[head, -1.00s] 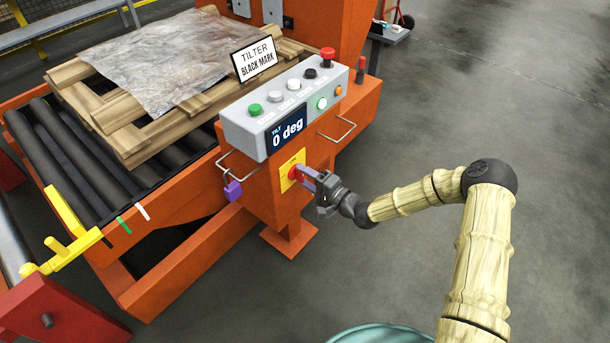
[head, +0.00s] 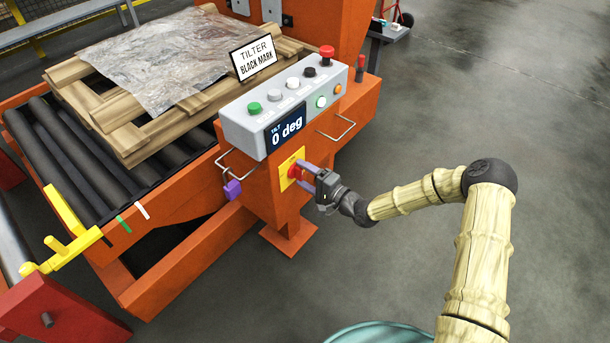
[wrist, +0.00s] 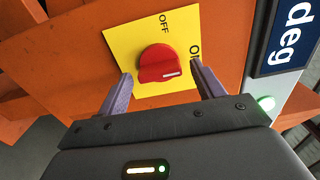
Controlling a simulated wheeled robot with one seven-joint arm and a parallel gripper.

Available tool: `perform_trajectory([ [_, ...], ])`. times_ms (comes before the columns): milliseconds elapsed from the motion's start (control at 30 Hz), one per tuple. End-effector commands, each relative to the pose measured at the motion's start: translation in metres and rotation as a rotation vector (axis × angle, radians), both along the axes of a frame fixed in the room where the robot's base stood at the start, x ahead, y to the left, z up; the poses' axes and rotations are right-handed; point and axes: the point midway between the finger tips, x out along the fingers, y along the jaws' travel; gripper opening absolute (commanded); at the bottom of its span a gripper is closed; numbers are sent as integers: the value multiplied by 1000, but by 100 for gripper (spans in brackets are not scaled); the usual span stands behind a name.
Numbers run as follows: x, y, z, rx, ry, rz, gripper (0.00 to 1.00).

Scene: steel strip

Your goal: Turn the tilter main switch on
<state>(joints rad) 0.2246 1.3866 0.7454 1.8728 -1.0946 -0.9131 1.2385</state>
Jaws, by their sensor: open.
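The tilter main switch is a red rotary knob (wrist: 157,66) on a yellow plate (wrist: 121,44). In the wrist view, the plate reads OFF above the knob and ON, partly covered by a finger, at its right. In the head view, my gripper (head: 309,174) is at the yellow plate (head: 286,166) on the orange pedestal, and the red knob (head: 294,172) is partly hidden.
Above is a grey control box (head: 238,126) with several buttons, a glowing green light (head: 321,102) and a display reading 0 deg (head: 286,130). Wire handles and a purple padlock (head: 232,189) flank the pedestal. The floor at right (head: 510,100) is clear.

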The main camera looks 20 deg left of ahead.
Motion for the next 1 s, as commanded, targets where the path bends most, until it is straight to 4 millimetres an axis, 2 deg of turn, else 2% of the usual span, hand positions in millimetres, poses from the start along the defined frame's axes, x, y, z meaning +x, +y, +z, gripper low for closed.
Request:
perform_trajectory([
  [133, -3, -9, 1, -1, 0, -1, 67],
  [267, -10, -26, 1, -1, 2, -2, 67],
  [800, -50, -125, 1, -1, 0, -5, 67],
  [1000, -62, -154, 0, -2, 2, -4, 67],
])
